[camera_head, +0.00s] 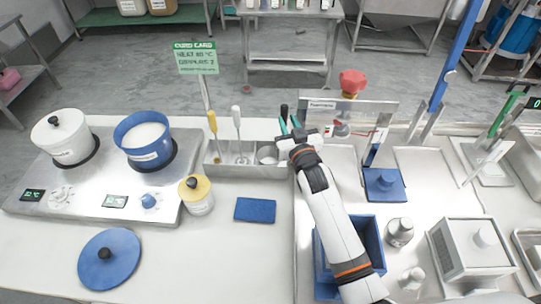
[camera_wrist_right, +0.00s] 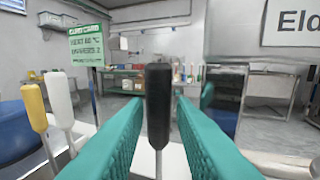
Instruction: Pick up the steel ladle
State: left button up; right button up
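A utensil with a black handle and a thin metal shaft, which I take as the steel ladle, stands upright in the wrist view (camera_wrist_right: 158,105). Its black handle shows in the head view (camera_head: 284,113) at the right end of the grey utensil holder (camera_head: 222,160). My right gripper (camera_head: 289,126) is at this handle. In the wrist view its teal fingers (camera_wrist_right: 160,115) are open, one on each side of the handle, with gaps visible. The ladle's lower end is hard to make out. My left gripper is not in view.
A yellow-handled utensil (camera_head: 212,122) and a white-handled one (camera_head: 236,117) stand in the same holder, left of the ladle. A green card sign (camera_head: 196,58) rises behind it. A metal panel with a red knob (camera_head: 352,82) stands right of my gripper.

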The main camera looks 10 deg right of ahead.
aim_at(285, 117)
jog(key=shift+w+a+p, duration=0.15)
jog(key=shift+w, duration=0.8)
jog(key=shift+w+a+p, duration=0.15)
jog(key=shift+w, duration=0.8)
jog(key=shift+r, duration=0.15)
grip_shut()
